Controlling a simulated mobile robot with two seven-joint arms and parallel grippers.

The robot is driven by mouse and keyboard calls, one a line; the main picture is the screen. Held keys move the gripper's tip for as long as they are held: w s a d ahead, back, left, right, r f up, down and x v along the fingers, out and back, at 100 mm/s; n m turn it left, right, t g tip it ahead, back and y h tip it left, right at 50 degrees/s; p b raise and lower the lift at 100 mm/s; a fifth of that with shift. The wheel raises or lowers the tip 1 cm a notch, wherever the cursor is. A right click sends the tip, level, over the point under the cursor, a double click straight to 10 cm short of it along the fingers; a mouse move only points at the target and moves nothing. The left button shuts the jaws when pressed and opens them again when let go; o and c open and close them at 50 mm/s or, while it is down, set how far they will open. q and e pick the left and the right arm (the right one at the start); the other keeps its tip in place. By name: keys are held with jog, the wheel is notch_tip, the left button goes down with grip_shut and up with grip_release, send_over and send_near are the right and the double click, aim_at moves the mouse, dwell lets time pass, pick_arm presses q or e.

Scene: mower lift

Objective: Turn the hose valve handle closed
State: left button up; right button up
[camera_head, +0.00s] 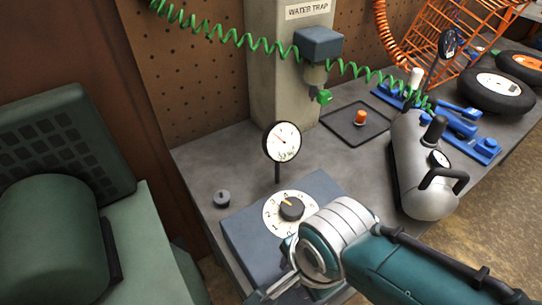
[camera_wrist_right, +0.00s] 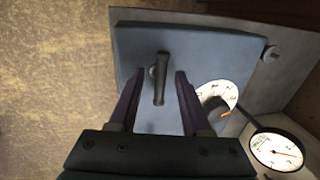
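In the right wrist view, a short dark grey handle (camera_wrist_right: 161,68), which looks like the hose valve handle, sticks out from a blue-grey box (camera_wrist_right: 132,45). My right gripper (camera_wrist_right: 158,80) is open, with the handle between its two dark fingers and a gap on each side. I cannot tell how deep the fingers reach around it. In the head view the blue-grey box (camera_head: 240,240) stands at the bench's near edge. My right gripper reaches past its front there, mostly cut off at the bottom edge, and the handle is hidden. My left gripper is not in view.
A small grey knob (camera_head: 222,198) is on the bench to the left. A grey air tank (camera_head: 425,200) stands to the right. A green coiled hose (camera_head: 262,45) hangs across the back.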

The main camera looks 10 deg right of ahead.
jog(key=shift+r, duration=0.2)
notch_tip(320, 180, up, 9)
jog(key=s+p, duration=0.2)
jog(key=p, duration=0.3)
jog(key=shift+d+r, duration=0.2)
jog(key=shift+d, duration=0.1)
